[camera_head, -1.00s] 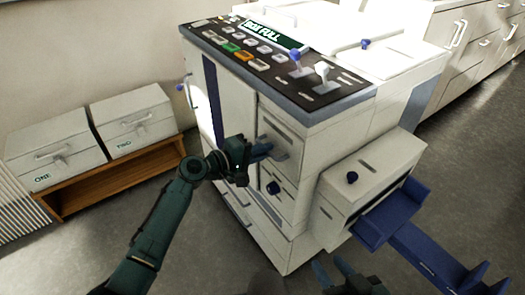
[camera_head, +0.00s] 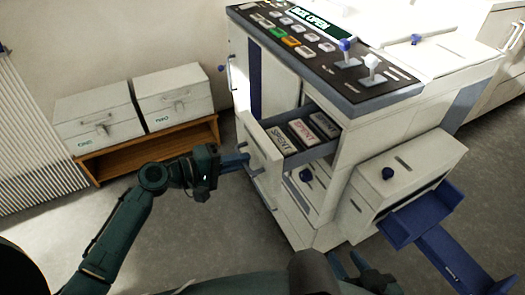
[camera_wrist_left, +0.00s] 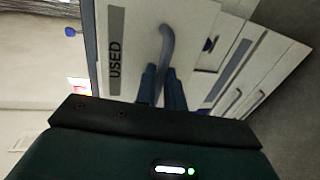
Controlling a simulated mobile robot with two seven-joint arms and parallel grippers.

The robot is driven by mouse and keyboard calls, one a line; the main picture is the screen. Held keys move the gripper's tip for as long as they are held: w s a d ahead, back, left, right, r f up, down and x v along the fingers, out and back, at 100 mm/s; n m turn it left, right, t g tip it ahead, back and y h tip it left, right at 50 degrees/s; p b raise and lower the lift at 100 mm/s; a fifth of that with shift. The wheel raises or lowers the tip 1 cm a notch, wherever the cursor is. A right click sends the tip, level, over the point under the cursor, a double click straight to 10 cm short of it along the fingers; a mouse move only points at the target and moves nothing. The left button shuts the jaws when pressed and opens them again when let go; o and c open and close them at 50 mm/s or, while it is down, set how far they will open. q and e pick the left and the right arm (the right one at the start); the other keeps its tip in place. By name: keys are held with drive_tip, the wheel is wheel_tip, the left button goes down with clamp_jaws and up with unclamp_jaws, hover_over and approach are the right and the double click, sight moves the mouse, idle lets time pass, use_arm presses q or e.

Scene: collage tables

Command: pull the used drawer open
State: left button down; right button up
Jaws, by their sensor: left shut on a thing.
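The used drawer (camera_head: 263,150) is pulled out from the front of the white machine. Several dark boxes (camera_head: 303,131) lie inside it, with "SPENT" readable on their pale labels. My left gripper (camera_head: 243,160) is shut on the drawer's grey handle. In the left wrist view the handle (camera_wrist_left: 166,45) passes between the blue fingers (camera_wrist_left: 160,85), beside the "USED" label (camera_wrist_left: 115,50). My right gripper (camera_head: 352,268) is low in the head view, apart from the machine; its fingertips are partly hidden.
The machine's control panel (camera_head: 322,50) has a display reading "BOX OPEN". A white box unit with a blue tray (camera_head: 415,212) juts out at the right. Two white boxes stand on a wooden bench (camera_head: 150,145) at the left. Grey floor lies between.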

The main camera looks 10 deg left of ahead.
use_arm(q)
drive_tip(key=shift+f+v, duration=0.2)
drive_tip(key=shift+v, duration=0.65)
drive_tip(key=shift+f+v, duration=0.15)
drive_tip(key=shift+v, duration=0.7)
drive_tip(key=shift+f+v, duration=0.2)
drive_tip(key=shift+v, duration=0.65)
use_arm(e)
drive_tip(key=shift+s+d+r, duration=0.15)
drive_tip(key=shift+s, duration=0.1)
use_arm(q)
drive_tip(key=shift+a, duration=0.15)
drive_tip(key=c, duration=1.5)
unclamp_jaws()
use_arm(e)
drive_tip(key=shift+w, duration=0.15)
use_arm(q)
drive_tip(key=b+v, duration=0.1)
drive_tip(key=v, duration=1.2)
drive_tip(key=shift+s, duration=0.1)
use_arm(e)
drive_tip(key=shift+d, duration=0.2)
